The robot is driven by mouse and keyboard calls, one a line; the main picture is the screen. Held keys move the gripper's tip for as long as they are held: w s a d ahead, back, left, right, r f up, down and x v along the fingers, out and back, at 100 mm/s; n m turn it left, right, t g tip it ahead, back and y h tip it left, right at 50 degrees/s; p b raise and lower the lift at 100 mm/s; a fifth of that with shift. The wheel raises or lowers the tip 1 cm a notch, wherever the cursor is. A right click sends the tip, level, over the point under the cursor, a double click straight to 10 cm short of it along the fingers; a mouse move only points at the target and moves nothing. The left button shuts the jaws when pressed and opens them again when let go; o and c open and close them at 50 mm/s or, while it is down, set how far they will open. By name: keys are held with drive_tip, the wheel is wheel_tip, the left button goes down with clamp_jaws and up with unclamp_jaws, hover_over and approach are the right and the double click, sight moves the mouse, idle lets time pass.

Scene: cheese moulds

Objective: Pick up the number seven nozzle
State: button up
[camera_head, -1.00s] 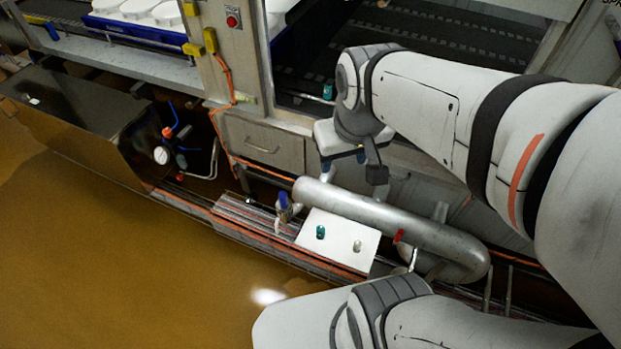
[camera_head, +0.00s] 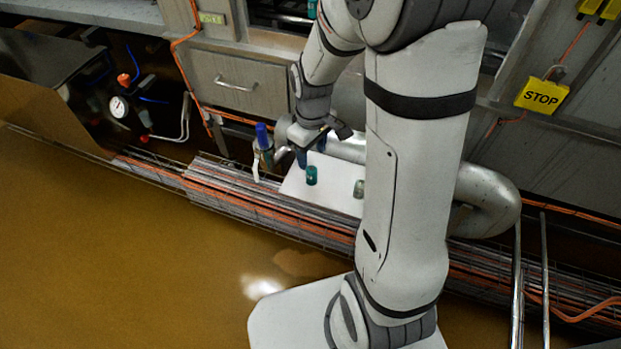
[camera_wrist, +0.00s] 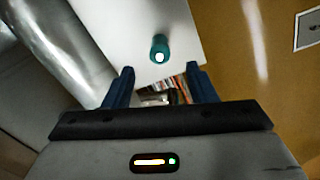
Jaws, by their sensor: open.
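A small teal nozzle (camera_head: 311,175) stands on a white board (camera_head: 292,187). It also shows in the wrist view (camera_wrist: 160,48), with a pale round top. A second nozzle, pale grey-green (camera_head: 359,188), stands to its right, partly close behind my arm in the head view. No number is readable on either one. My gripper (camera_head: 310,152) is open, its dark blue fingers above the board and just behind the teal nozzle. In the wrist view my gripper (camera_wrist: 160,68) has nothing between its fingers, and the teal nozzle lies beyond the fingertips, roughly centred between them.
A large metal pipe (camera_head: 478,195) runs behind the board. A fitting with a blue top (camera_head: 263,138) stands close to the board's left. Cable trays (camera_head: 250,205) lie below, along the brown floor (camera_head: 130,250). A drawer cabinet (camera_head: 235,85) stands behind.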

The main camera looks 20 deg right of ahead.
sight(311, 168)
drive_tip(key=f+b, duration=0.1)
drive_tip(key=f, duration=0.3)
drive_tip(key=f+b, duration=0.2)
drive_tip(key=f, duration=0.3)
drive_tip(key=shift+w+a+f, duration=0.1)
drive_tip(key=shift+w+f, duration=0.05)
drive_tip(key=shift+w, duration=0.05)
drive_tip(key=c, duration=1)
